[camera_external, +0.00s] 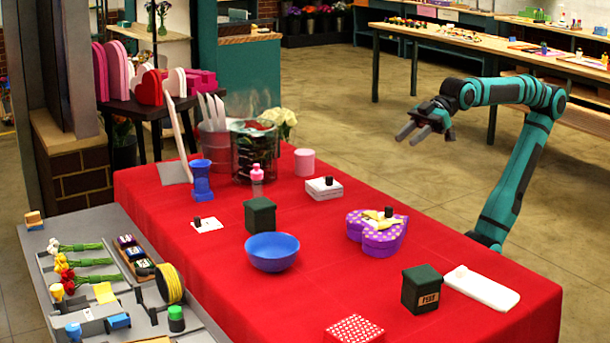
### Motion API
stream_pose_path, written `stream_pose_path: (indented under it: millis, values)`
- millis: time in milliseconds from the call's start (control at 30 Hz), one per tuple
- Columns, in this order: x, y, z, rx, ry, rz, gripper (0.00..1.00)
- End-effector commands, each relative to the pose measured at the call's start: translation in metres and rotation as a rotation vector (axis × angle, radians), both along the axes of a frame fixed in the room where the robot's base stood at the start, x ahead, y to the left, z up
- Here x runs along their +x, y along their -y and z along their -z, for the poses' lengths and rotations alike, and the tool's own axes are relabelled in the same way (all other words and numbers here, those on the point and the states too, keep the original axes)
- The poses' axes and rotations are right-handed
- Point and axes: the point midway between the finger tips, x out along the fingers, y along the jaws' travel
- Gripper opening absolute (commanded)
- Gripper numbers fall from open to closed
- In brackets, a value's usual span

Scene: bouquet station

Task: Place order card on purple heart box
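The purple heart box (375,240) with light dots sits on the red table, right of centre. A flat white card (206,228) with a black knob lies on the cloth at the left, and looks like an order card. A white box (324,190) behind the heart box also has a black knob on top. My gripper (412,134) is raised behind the table, fingers apart and empty, touching nothing.
On the red table (310,262) stand a blue bowl (272,252), dark green boxes (260,215) (421,290), a pink bottle (257,182), a blue vase (201,182) and a white slab (482,289). A grey flower tray (100,262) adjoins at left.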

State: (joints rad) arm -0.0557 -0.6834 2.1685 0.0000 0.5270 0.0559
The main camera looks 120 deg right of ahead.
Motion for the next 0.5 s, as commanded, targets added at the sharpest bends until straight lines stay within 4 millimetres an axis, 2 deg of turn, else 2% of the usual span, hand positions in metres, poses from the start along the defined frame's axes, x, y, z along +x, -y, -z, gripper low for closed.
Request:
stream_pose_path:
  millis: [33, 200, 333, 500]
  values:
    - [-0.013, 0.004, 0.003, -0.004, 0.057, 0.007, 0.37]
    - [-0.047, 0.015, 0.008, -0.024, 0.241, 0.025, 0.37]
    - [-0.066, 0.019, 0.012, -0.035, 0.337, 0.035, 0.37]
    - [-0.076, 0.022, 0.015, -0.043, 0.392, 0.042, 0.37]
